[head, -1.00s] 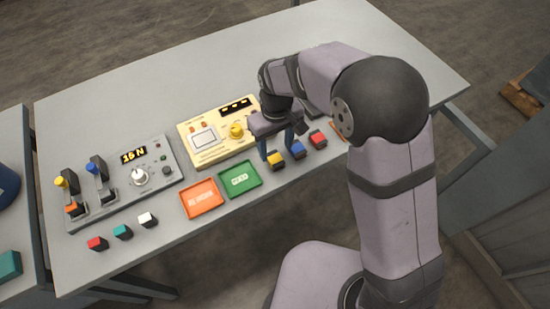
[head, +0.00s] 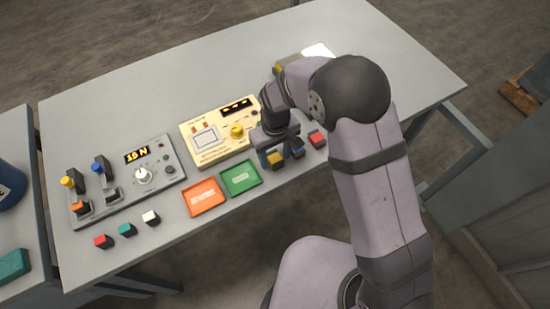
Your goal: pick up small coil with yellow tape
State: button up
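The small coil with yellow tape (head: 276,161) is a dark block with a yellow top, standing near the front edge of the grey table. My gripper (head: 275,158) points down over it. One blue-grey finger shows just left of the coil, and the other is partly hidden on its right, by the blue coil. The fingers look spread, with the yellow coil between or just in front of them; I cannot tell whether they touch it. The blue-topped coil (head: 298,153) and red-topped coil (head: 317,138) stand to the right.
A cream tester (head: 212,158) stands behind and left of the gripper. A green tray (head: 254,183) and an orange tray (head: 203,208) lie left of the coils. A grey console (head: 140,195) with levers is further left, several small blocks before it. The back of the table is mostly clear.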

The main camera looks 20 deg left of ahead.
aim_at(275, 158)
jog(key=c, duration=1.1)
jog(key=shift+r, duration=0.1)
notch_tip(275, 158, up, 10)
jog(key=b, duration=0.3)
jog(key=a+r+n+p, duration=0.1)
jog(key=a+n+p, duration=0.3)
jog(key=a+n, duration=0.2)
jog(key=a+r+n+p, duration=0.1)
jog(key=a+n+p, duration=0.3)
jog(key=a, duration=0.5)
jog(key=a+r+n+p, duration=0.1)
jog(key=a+n+p, duration=0.4)
jog(key=a+n, duration=0.2)
jog(key=shift+w+a+n, duration=0.15)
jog(key=shift+n, duration=0.35)
